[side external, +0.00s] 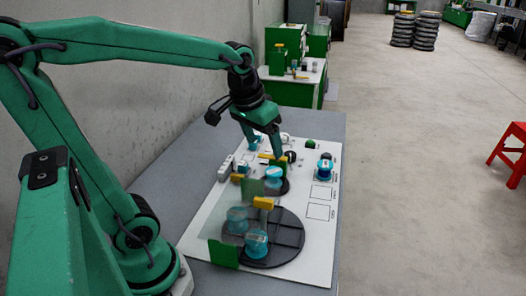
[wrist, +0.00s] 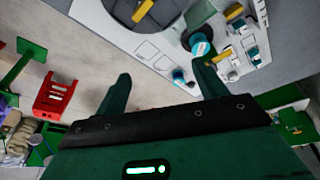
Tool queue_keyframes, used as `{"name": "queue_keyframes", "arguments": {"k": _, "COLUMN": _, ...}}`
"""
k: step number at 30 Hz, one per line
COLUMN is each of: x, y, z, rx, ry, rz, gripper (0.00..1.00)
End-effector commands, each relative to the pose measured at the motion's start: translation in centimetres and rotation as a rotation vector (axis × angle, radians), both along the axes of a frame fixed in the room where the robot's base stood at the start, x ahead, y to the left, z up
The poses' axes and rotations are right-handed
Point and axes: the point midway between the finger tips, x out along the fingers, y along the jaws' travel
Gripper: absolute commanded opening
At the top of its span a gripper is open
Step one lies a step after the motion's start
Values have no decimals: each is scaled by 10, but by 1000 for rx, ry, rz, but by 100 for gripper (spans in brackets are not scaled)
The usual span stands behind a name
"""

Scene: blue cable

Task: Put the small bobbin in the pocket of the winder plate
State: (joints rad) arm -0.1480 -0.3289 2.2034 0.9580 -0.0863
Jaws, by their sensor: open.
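My gripper (side external: 264,148) is open above the far part of the white board, its fingers pointing down. In the wrist view its two fingers (wrist: 163,74) are apart with nothing clearly held between them. A blue bobbin with a teal top (side external: 325,170) stands upright on the board, right of my gripper. A large round dark plate (side external: 288,232) with dividing ribs lies at the near end, with teal-topped bobbins (side external: 256,243) on it. A smaller dark disc carries another teal bobbin (side external: 272,183). I cannot tell for certain which bobbin is the small one or where the pocket is.
The white board (side external: 305,262) lies on a grey table (side external: 322,122). Green and clear upright panels (side external: 223,254) stand by the large plate. White blocks (side external: 226,167) stand at the left. Outlined squares (side external: 319,211) on the board's right are empty. A red stool (side external: 508,152) stands apart.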

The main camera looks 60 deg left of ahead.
Motion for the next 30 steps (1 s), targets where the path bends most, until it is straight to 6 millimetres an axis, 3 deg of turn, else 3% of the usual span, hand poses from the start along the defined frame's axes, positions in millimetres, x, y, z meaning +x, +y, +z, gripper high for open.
{"name": "queue_keyframes", "arguments": {"k": 9, "x": -56, "y": -33, "z": 2, "rx": 31, "ry": -116, "rz": -145, "gripper": 71}}
{"name": "queue_keyframes", "arguments": {"k": 15, "x": -77, "y": -43, "z": -3, "rx": 43, "ry": -165, "rz": -206, "gripper": 71}}
{"name": "queue_keyframes", "arguments": {"k": 30, "x": -85, "y": -46, "z": -7, "rx": 47, "ry": -180, "rz": -228, "gripper": 71}}
